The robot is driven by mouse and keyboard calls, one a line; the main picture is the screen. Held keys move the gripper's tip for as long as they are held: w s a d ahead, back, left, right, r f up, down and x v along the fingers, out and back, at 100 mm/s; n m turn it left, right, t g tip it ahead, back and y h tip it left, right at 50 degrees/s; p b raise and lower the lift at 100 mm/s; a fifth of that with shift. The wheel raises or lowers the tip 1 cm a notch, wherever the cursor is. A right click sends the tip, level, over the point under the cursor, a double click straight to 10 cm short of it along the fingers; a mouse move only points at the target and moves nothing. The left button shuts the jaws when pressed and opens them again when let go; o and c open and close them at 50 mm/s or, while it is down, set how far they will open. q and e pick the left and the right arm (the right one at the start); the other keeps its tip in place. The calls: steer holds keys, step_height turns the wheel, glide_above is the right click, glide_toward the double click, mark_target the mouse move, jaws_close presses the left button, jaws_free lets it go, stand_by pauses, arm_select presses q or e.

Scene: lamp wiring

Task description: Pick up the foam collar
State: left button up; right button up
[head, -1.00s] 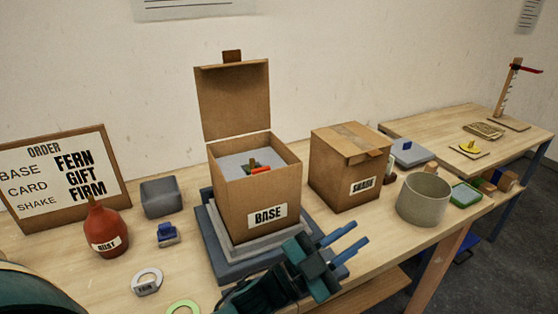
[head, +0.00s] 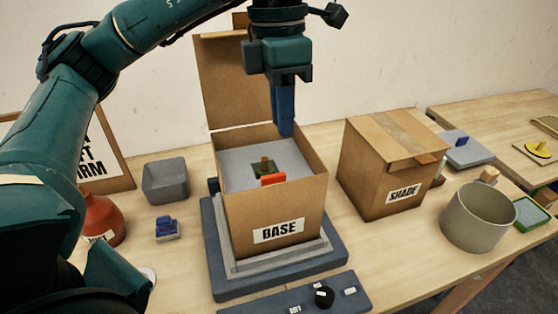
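A grey foam piece (head: 235,160) with a square cut-out, which looks like the foam collar, lies inside the open cardboard box labelled BASE (head: 240,220). A dark green part with a brown stub (head: 265,164) shows in the cut-out, and a red-orange piece (head: 273,180) is at its front edge. My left gripper (head: 286,132) points down over the back right part of the box. Its blue fingers overlap in this view, so their gap is hidden, and I cannot tell whether they touch the foam. My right gripper is not in view.
The box stands on a blue-grey platform (head: 335,253) with a control panel (head: 345,290) in front. A closed SHADE box (head: 385,180) and a round grey bin (head: 478,218) stand right. A grey bin (head: 165,182) and red bottle (head: 102,220) are left. The box's lid stands up behind.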

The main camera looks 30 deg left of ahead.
arm_select(q)
steer(key=a, duration=0.2)
steer(key=b, duration=0.2)
glide_above(273, 175)
steer(key=shift+y, duration=0.4)
step_height(273, 175, down, 6)
steer(key=shift+t, duration=0.3)
steer(key=shift+f, duration=2.9)
steer(key=shift+c, duration=0.2)
jaws_close()
